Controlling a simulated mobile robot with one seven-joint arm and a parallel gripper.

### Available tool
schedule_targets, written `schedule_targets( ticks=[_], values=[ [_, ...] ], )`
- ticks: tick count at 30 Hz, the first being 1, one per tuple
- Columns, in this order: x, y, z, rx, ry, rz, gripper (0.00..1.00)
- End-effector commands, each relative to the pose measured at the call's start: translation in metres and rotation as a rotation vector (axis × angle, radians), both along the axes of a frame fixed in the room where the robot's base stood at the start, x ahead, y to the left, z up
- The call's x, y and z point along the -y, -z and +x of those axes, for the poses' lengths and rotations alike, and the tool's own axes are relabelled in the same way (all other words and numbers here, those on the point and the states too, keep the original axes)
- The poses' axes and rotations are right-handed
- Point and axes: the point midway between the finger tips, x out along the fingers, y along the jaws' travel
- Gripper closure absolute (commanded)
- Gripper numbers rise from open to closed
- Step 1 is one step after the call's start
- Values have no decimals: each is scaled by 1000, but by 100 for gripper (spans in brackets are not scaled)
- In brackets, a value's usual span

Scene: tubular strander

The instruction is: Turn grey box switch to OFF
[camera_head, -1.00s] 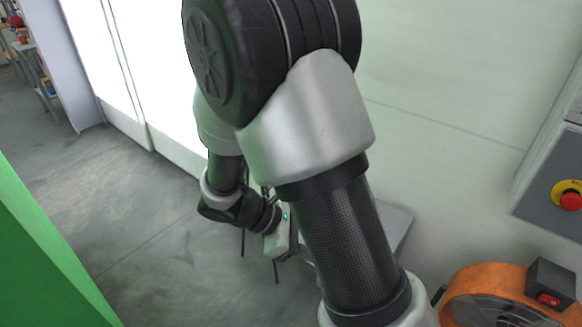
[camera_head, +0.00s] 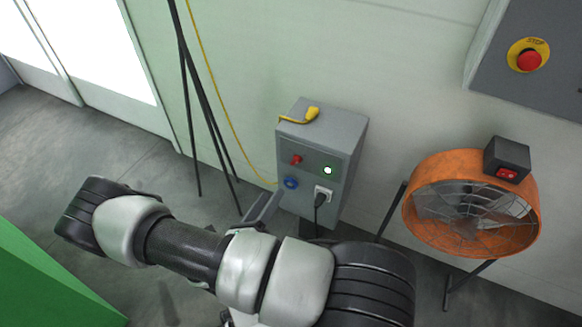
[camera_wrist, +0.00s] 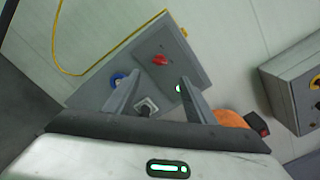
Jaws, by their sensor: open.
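The grey box (camera_head: 345,135) stands against the pale wall in the head view. Its front has a red switch (camera_head: 296,160), a lit green lamp (camera_head: 327,170), a blue socket (camera_head: 291,183) and a pale socket (camera_head: 324,194) with a black plug in it. My gripper (camera_head: 274,202) is low and left of the box front in that view, partly hidden by my arm. In the wrist view my gripper (camera_wrist: 160,76) is open and empty, its fingers pointing toward the box front. The red switch (camera_wrist: 160,59) shows just beyond the gap between the fingertips, apart from them. The switch's marking is too small to read.
A yellow cable (camera_head: 221,100) runs down to the box, and its yellow plug (camera_head: 312,113) lies on top. A dark tripod stand (camera_head: 190,90) is left of the box. An orange fan (camera_head: 413,200) stands at right, below a grey cabinet with a red emergency button (camera_head: 529,60).

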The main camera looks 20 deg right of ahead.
Motion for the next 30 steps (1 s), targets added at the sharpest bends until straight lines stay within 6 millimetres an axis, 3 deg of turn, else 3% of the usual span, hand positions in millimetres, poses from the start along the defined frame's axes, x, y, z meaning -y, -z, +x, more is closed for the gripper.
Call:
schedule_targets(
  ticks=[16, 21, 30],
  values=[
    [93, 1, 71, 2, 6, 1, 50],
    [108, 1, 83, 2, 4, 1, 50],
    [114, 0, 88, 1, 3, 2, 50]
  ],
)
